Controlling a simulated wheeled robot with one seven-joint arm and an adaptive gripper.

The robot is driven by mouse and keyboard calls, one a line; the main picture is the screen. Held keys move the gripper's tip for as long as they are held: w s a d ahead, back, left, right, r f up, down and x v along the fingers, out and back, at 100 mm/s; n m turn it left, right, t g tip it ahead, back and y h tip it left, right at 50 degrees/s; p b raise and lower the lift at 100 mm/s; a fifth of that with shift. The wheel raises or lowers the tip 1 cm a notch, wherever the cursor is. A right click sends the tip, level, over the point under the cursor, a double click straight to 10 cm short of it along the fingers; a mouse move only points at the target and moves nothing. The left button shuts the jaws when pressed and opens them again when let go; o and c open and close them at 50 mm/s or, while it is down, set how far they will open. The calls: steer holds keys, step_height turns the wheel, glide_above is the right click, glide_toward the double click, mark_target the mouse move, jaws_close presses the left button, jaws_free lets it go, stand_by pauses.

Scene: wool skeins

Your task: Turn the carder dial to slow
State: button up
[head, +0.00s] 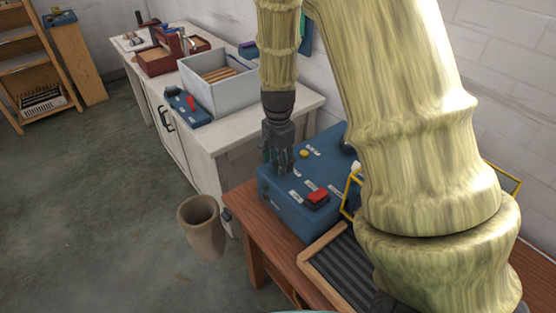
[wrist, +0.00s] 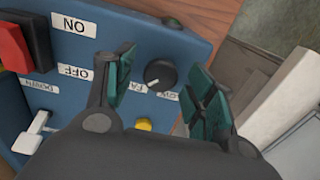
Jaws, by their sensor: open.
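The carder is a blue box (head: 289,206) on a wooden table. Its dial (wrist: 160,75) is a round black knob with a white pointer line, seen in the wrist view. Labels beside the dial are partly hidden by my gripper; one seems to start with "FA" and another to end in "OW". My gripper (head: 280,168) is over the box in the head view, pointing down. In the wrist view my gripper (wrist: 165,88) is open, with its teal-padded fingers on either side of the dial and nothing held between them. I cannot tell whether a finger touches the dial.
The box carries a red switch (wrist: 14,48) with ON and OFF labels, a white lever (wrist: 32,133) and a yellow button (wrist: 143,124). A brown bin (head: 201,228) stands on the floor. A white cabinet (head: 235,135) with a grey crate (head: 222,92) stands behind.

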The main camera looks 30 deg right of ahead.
steer(key=c, duration=1.1)
steer(key=shift+o, duration=0.2)
steer(key=shift+n, duration=0.4)
steer(key=n+p, duration=0.2)
steer(key=shift+r+n, duration=0.15)
steer(key=shift+n, duration=0.15)
steer(key=n+p, duration=0.2)
steer(key=n, duration=0.3)
steer(key=shift+p, duration=0.3)
steer(key=n+p, duration=0.1)
steer(key=n, duration=0.4)
steer(key=shift+p, duration=0.3)
steer(key=shift+n+p, duration=0.65)
steer(key=shift+n, duration=1.65)
steer(key=shift+w, duration=0.1)
